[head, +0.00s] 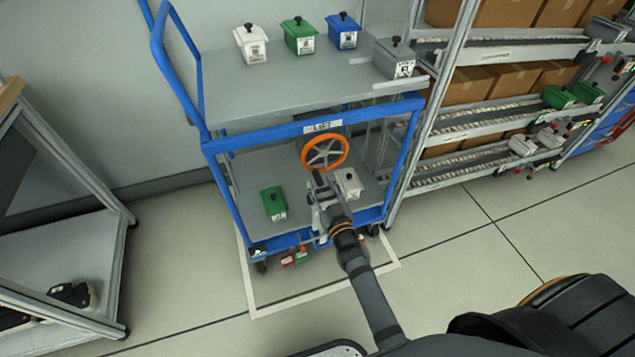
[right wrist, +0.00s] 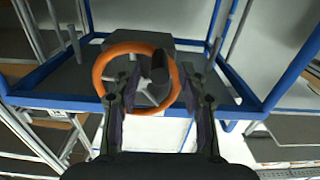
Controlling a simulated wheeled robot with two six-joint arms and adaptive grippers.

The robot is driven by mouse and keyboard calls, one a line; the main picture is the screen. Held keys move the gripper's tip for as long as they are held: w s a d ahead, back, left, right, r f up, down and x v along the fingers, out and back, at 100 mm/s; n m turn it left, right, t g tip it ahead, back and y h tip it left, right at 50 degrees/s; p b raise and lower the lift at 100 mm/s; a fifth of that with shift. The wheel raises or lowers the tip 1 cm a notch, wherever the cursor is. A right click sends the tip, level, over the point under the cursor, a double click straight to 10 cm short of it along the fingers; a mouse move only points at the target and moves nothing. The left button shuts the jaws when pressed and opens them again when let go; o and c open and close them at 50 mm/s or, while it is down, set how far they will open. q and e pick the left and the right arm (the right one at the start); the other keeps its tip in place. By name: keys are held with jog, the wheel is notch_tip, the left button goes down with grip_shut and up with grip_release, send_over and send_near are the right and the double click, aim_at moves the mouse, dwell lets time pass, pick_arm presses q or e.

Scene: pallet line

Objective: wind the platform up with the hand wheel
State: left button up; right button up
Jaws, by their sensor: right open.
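The orange hand wheel (head: 345,148) with grey spokes is on the front of a blue-framed lift cart, below the sign. The grey platform (head: 265,92) is the cart's upper deck. My right gripper (head: 318,184) is just below and in front of the wheel in the head view. In the right wrist view, the right gripper (right wrist: 160,84) is open, its fingers spread either side of a dark knob (right wrist: 159,66) on the orange wheel rim (right wrist: 99,72). Whether the fingers touch the knob, I cannot tell. My left gripper is not in view.
White (head: 250,45), green (head: 298,37), blue (head: 342,33) and grey (head: 394,58) lidded boxes stand on the platform. A green box (head: 273,203) and a white box (head: 348,184) are on the lower deck. A roller rack (head: 480,90) with cartons stands right; a grey bench (head: 60,255) left.

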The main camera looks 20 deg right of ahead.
jog(key=shift+w, duration=1.4)
grip_shut()
